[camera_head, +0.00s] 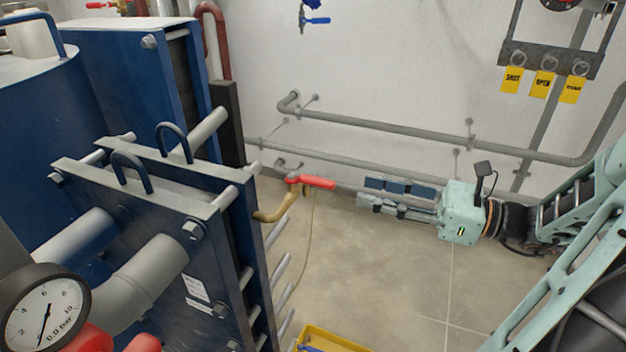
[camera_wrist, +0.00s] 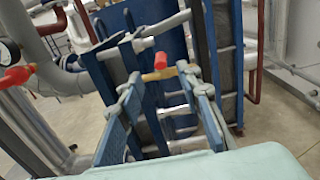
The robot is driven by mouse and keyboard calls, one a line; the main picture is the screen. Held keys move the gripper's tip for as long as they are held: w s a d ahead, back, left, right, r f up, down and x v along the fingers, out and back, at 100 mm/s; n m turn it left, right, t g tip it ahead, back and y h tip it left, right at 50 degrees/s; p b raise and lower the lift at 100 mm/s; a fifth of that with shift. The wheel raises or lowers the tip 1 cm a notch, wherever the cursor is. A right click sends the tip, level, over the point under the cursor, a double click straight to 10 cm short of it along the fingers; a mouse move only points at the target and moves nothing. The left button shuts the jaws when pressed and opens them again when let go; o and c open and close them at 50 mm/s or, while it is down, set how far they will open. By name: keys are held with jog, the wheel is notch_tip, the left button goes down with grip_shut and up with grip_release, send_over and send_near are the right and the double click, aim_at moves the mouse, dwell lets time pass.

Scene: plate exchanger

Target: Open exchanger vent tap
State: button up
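The vent tap has a red lever (camera_head: 317,183) and a brass, downward-curving spout (camera_head: 275,209). It sits at the right side of the blue plate exchanger (camera_head: 262,255). In the head view the lever points right, toward my gripper (camera_head: 362,192), which is apart from it with a small gap. In the wrist view the red lever (camera_wrist: 160,60) and brass spout (camera_wrist: 158,76) appear ahead, between the two spread fingers of my gripper (camera_wrist: 158,84). The gripper is open and empty.
A pressure gauge (camera_head: 43,312) stands at the front left. A yellow tray (camera_head: 335,338) lies on the floor below. Grey pipes (camera_head: 390,129) run along the wall, under a blue-handled tap (camera_head: 315,20). Yellow tags (camera_head: 542,84) hang at the upper right. The floor beneath my gripper is clear.

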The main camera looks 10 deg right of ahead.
aim_at(320, 179)
jog(key=b+x, duration=0.2)
jog(key=x, duration=0.8)
jog(key=shift+w+a, duration=0.15)
jog(key=shift+a, duration=0.15)
jog(key=shift+r, duration=0.1)
grip_shut()
